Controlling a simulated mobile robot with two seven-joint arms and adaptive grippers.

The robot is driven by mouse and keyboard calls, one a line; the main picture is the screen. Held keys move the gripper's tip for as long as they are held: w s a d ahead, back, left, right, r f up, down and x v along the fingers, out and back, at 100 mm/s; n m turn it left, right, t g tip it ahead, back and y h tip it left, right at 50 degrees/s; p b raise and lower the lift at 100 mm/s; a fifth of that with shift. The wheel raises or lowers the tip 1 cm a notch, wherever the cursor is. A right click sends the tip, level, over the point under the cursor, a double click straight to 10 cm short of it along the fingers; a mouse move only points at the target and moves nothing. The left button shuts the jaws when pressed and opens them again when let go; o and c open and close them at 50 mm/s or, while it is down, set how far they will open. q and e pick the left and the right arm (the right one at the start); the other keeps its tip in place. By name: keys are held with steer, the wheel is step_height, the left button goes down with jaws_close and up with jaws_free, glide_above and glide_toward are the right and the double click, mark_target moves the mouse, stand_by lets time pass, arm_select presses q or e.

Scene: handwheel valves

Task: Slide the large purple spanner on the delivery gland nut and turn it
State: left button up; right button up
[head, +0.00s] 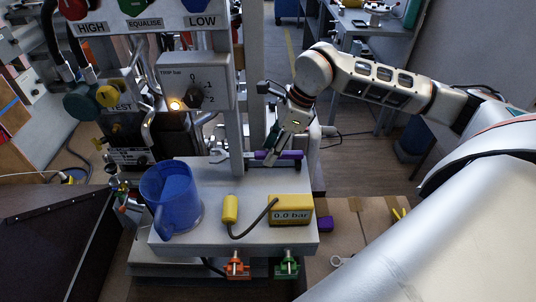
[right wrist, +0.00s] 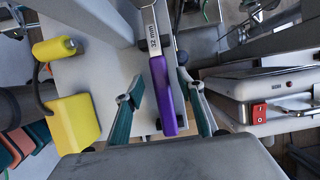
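The large purple spanner (head: 278,155) lies on the pale grey bench top, its metal end pointing left in the head view. In the right wrist view its purple handle (right wrist: 163,95) and metal shank marked 32 mm show. My right gripper (head: 272,143) is above the handle. In the right wrist view my right gripper (right wrist: 162,112) is open, with one teal finger on each side of the handle and gaps between. I cannot pick out the delivery gland nut with certainty. My left gripper is not in view.
A blue jug (head: 172,198), a yellow gauge box (head: 291,210) reading 0.0 bar and a yellow cylinder (head: 230,209) stand on the bench (head: 205,236). Orange (head: 237,266) and green (head: 287,265) valves hang at its front. A grey upright (head: 235,125) rises behind.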

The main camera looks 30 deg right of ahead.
steer(key=shift+f, duration=0.25)
stand_by(0.6)
jaws_close()
